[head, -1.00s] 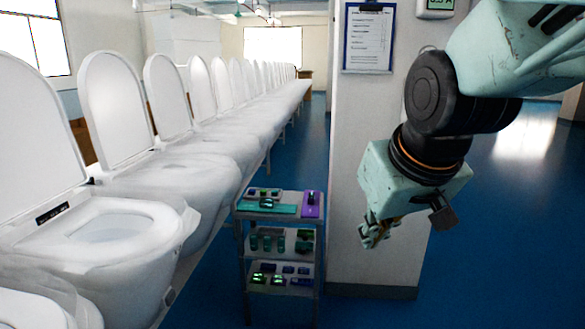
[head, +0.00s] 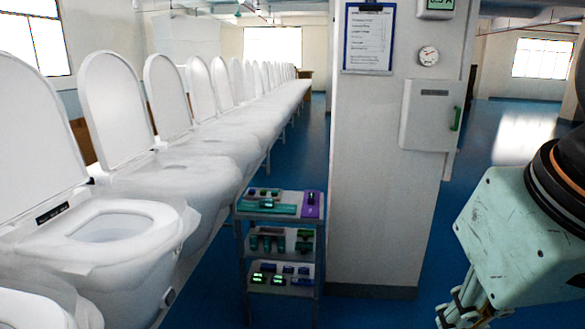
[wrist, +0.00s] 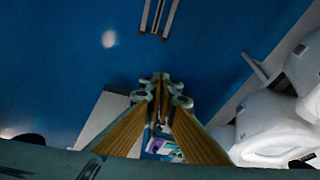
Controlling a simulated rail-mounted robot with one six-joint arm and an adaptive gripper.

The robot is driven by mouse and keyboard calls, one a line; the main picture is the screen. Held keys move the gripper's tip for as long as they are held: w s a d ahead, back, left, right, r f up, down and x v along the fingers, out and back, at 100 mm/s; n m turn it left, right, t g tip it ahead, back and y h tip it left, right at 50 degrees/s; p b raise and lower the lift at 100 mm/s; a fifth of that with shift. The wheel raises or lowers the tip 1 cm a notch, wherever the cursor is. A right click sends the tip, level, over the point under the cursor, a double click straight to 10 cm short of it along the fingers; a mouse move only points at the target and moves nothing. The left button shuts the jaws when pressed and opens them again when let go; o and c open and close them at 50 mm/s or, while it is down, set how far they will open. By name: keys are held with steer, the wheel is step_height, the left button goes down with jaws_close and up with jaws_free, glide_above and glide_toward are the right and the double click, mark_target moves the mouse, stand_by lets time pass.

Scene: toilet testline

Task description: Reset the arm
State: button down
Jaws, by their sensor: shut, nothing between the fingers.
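My gripper (head: 458,312) is at the lower right of the head view, pointing down, with its fingertips near the bottom edge. The rest of my arm runs out of the right edge of the head view.
A row of white toilets (head: 110,230) with raised lids fills the left. Blue floor (head: 440,250) is open around the pillar.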

steer(key=s, duration=0.3)
steer(key=shift+s+d+f, duration=0.2)
steer(key=shift+s, duration=0.2)
